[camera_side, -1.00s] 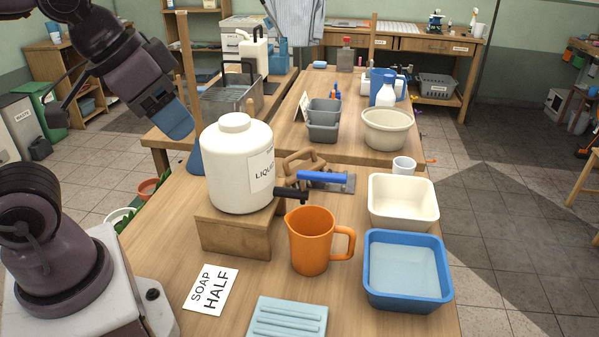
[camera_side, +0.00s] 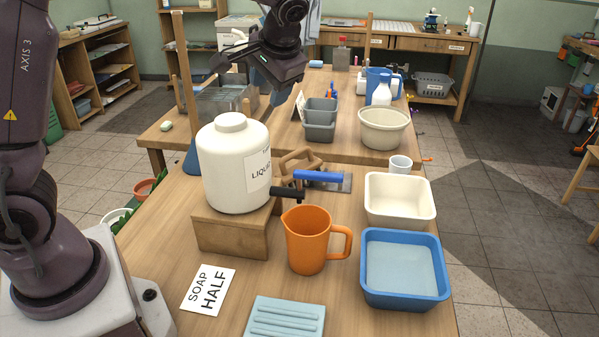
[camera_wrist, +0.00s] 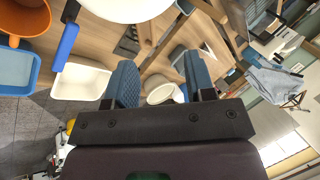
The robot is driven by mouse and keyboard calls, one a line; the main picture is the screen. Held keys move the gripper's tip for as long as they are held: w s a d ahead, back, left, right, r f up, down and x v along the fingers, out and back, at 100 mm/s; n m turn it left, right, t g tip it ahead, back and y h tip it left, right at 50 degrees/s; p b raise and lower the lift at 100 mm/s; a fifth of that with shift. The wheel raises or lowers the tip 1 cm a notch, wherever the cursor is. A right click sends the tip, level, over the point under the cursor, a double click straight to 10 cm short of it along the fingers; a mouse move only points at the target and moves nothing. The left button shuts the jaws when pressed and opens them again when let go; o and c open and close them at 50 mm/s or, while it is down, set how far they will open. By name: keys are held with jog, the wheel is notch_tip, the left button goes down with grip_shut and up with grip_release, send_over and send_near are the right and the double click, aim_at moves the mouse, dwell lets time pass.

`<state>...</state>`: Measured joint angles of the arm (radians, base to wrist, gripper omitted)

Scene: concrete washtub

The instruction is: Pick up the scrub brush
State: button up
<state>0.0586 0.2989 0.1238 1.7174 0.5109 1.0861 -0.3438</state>
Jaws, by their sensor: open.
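I cannot pick out the scrub brush for certain. The blue handle also shows at the upper left of the wrist view (camera_wrist: 66,46). A small pale block (camera_side: 166,126) lies at the left of the rear table. My gripper (camera_side: 276,92) is above the rear table, left of the grey bins, well clear of the blue handle. In the wrist view its two blue fingers (camera_wrist: 160,82) are apart with nothing held between them.
A white liquid jug (camera_side: 232,165) stands on a wooden block, with the orange jug (camera_side: 307,240) before it. A cream basin (camera_side: 399,200) and a blue basin (camera_side: 404,268) are at the right. Grey bins (camera_side: 320,120) and a beige bowl (camera_side: 384,128) stand on the rear table.

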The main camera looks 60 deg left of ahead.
aim_at(298, 154)
jog(key=w+a+f+y, duration=0.2)
jog(key=w+f, duration=0.2)
jog(key=f, duration=0.3)
jog(key=w+a+f+y, duration=0.2)
jog(key=w+f+y, duration=0.1)
jog(key=f, duration=0.5)
jog(key=w+a+f+m+g+y, duration=0.1)
jog(key=w+a+f+y, duration=0.1)
jog(key=w+f, duration=0.4)
jog(key=shift+w+f+y, duration=0.1)
jog(key=shift+f+y, duration=0.6)
jog(key=shift+x, duration=2.5)
grip_shut()
